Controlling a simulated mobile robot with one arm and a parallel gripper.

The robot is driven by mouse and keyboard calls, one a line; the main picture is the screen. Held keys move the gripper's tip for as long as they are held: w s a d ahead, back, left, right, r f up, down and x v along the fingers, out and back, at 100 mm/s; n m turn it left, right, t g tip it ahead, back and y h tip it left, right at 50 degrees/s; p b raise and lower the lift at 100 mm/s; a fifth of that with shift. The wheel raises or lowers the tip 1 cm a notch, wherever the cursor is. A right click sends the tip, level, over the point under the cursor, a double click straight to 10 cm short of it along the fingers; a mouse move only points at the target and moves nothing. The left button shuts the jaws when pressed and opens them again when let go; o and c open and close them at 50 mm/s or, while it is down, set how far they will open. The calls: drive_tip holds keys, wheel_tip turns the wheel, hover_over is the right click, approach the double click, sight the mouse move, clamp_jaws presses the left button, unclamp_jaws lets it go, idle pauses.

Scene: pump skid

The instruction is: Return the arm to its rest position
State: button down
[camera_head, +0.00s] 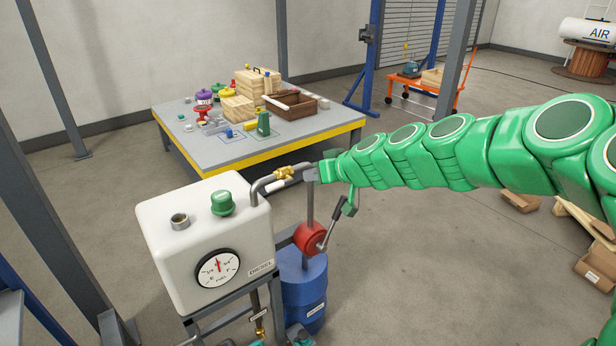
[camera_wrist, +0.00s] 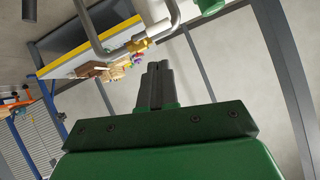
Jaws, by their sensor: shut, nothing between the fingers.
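My green segmented arm (camera_head: 440,155) reaches in from the right, stretched out toward the left. My gripper (camera_head: 311,174) is at its end, by the top of the pump's pipe, small and partly merged with the pipework there. In the wrist view my gripper (camera_wrist: 157,66) shows its dark fingers together with nothing between them. The bent pipe with a brass fitting (camera_head: 284,173) is close by; in the wrist view the brass fitting (camera_wrist: 138,45) lies beyond the fingertips. I cannot tell whether the fingers touch the pipe.
Below stand a red hand pump (camera_head: 309,238) with a crank and a blue drum (camera_head: 304,290). A white diesel tank (camera_head: 165,255) with a gauge is left of them. A work table (camera_head: 185,145) with boxes stands behind. Boxes (camera_head: 597,265) lie right; the middle floor is open.

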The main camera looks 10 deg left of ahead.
drive_tip(key=shift+s+d+r, duration=0.15)
drive_tip(key=shift+s, duration=0.1)
drive_tip(key=s+d+f+m+g+h, duration=0.1)
drive_tip(key=s+d+m+g+h, duration=0.1)
drive_tip(key=s+d, duration=0.5)
drive_tip(key=s+d+f+m+g+h, duration=0.2)
drive_tip(key=s+d, duration=0.6)
drive_tip(key=s, duration=1.2)
drive_tip(key=s+d+f+m+g+h, duration=0.1)
drive_tip(key=s+d+m+g+h, duration=0.2)
drive_tip(key=s+d, duration=0.5)
drive_tip(key=s+g+h, duration=0.1)
drive_tip(key=s+h, duration=0.1)
drive_tip(key=s, duration=0.4)
drive_tip(key=shift+f+h, duration=0.15)
drive_tip(key=shift+h, duration=0.15)
